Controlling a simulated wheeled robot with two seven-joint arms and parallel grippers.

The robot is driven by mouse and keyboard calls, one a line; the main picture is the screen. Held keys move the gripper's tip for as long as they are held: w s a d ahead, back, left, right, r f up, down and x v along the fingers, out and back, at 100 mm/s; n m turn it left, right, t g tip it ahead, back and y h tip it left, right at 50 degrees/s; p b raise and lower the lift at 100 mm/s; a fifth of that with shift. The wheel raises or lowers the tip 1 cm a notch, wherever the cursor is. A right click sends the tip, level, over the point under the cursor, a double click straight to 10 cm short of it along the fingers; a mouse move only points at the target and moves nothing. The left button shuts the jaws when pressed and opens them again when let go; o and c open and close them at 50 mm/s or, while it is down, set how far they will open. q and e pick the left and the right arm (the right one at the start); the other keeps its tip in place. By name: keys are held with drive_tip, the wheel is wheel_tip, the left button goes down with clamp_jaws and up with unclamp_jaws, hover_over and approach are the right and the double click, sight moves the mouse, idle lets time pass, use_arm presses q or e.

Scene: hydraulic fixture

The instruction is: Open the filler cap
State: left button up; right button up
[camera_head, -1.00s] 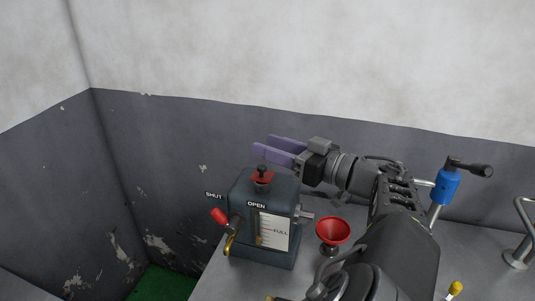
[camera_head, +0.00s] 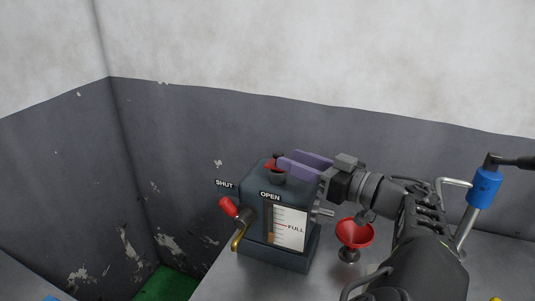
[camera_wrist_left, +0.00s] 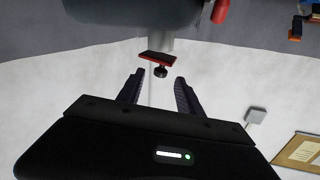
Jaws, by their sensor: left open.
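The dark tank (camera_head: 256,215) stands on the metal bench, with the filler cap (camera_head: 271,165) on its top: a red plate with a black knob, partly hidden by a finger in the head view. My left gripper (camera_head: 287,159) is open, its purple fingers level with the cap and just to its right. In the left wrist view the picture is upside down. There the red plate (camera_wrist_left: 157,57) and black knob (camera_wrist_left: 160,72) show between the tips of the two open fingers. I cannot tell whether the fingers touch the knob. My right gripper is not in view.
A red-handled lever (camera_head: 228,207) sits at the tank's left front, near SHUT and OPEN labels. The tank has a FULL gauge (camera_head: 290,228). A blue-bodied handle (camera_head: 484,187) rises at the right.

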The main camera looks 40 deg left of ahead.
sight(274, 153)
use_arm(q)
drive_tip(key=a, duration=0.4)
drive_tip(key=a+p, duration=0.1)
drive_tip(key=a, duration=0.2)
drive_tip(key=shift+s+a, duration=0.2)
drive_tip(key=shift+a, duration=0.2)
drive_tip(key=shift+c, duration=0.5)
clamp_jaws()
